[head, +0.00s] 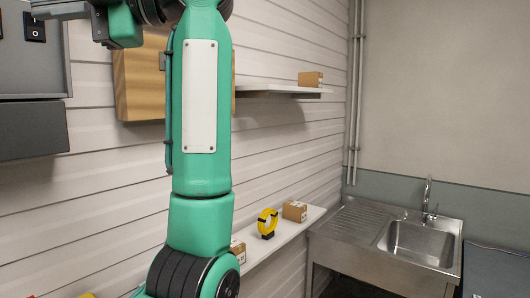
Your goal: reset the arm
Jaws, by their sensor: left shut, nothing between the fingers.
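My left arm rises through the middle left of the head view and bends over at the top. My left gripper (48,9) is at the top left corner, partly cut off by the picture's upper edge. It is shut and empty, apart from any object on the shelves. My right gripper is not in view. No coolant hose can be made out.
A grey wall unit (32,60) and a wooden cabinet (140,82) are near my left arm. An upper shelf (275,90) holds a cardboard box (311,79). A steel sink (418,243) stands right.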

